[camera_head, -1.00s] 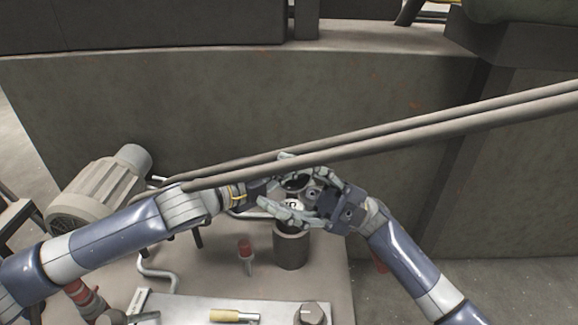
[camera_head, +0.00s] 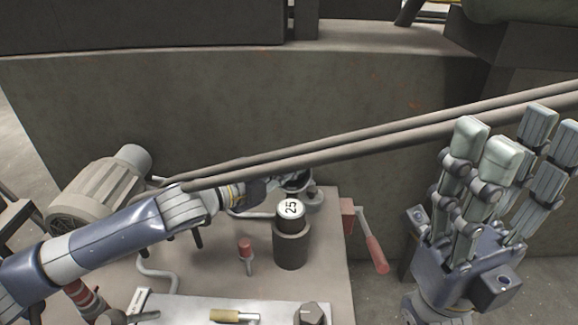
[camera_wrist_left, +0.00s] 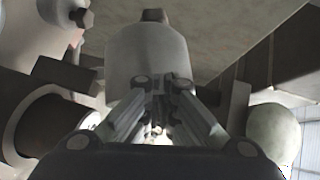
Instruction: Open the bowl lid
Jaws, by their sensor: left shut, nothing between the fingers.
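My left gripper (camera_head: 266,190) is at the end of the arm from the left, partly behind two long bars. Its fingers show in the left wrist view (camera_wrist_left: 163,90), closed together and empty. A dark round opening, perhaps the bowl (camera_head: 299,180), is just right of it. I cannot make out a lid, or whether the gripper touches the bowl. A pale rounded body (camera_wrist_left: 148,52) with a dark knob lies beyond the fingertips in the left wrist view. My right gripper (camera_head: 515,135) is large at the right, fingers extended and apart, holding nothing.
Two long grey bars (camera_head: 400,136) cross above the bench. A dark cylinder marked 25 (camera_head: 290,210) stands upright in a brown holder (camera_head: 291,250). A red-handled lever (camera_head: 375,252), a red-topped peg (camera_head: 246,247) and a grey motor (camera_head: 100,192) are around it.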

